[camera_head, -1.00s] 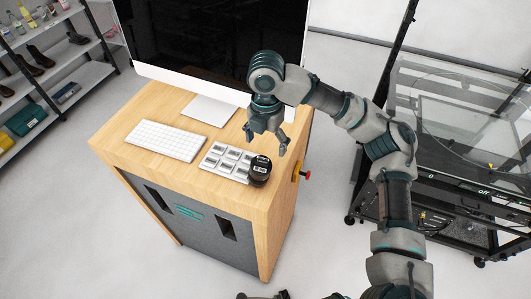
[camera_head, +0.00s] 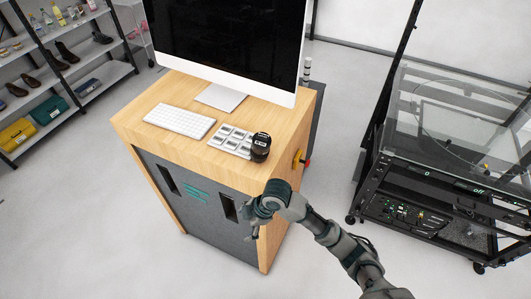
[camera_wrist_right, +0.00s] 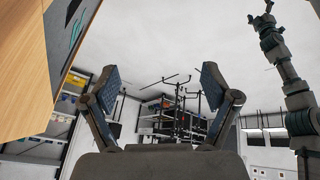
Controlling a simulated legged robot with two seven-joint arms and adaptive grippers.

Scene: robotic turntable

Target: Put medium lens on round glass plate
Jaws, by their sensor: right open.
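A black lens (camera_head: 260,148) stands upright on the wooden desk top, at the right end of a small keypad. The round glass plate (camera_head: 455,125) is on the black-framed turntable at the right; it looks empty. My right gripper (camera_head: 253,232) is low in front of the desk's front face, below and apart from the lens. In the right wrist view its two fingers (camera_wrist_right: 160,85) are spread, with nothing between them. In that view an arm with a small, unclear end (camera_wrist_right: 262,20) shows at the right, apparently my left arm. My left gripper is not in the head view.
The wooden desk (camera_head: 215,142) carries a keyboard (camera_head: 180,121), the keypad (camera_head: 231,141) and a large monitor (camera_head: 225,45). A red button (camera_head: 305,162) sticks out of its right side. Shelves (camera_head: 60,75) stand at the left. Open floor lies between desk and turntable.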

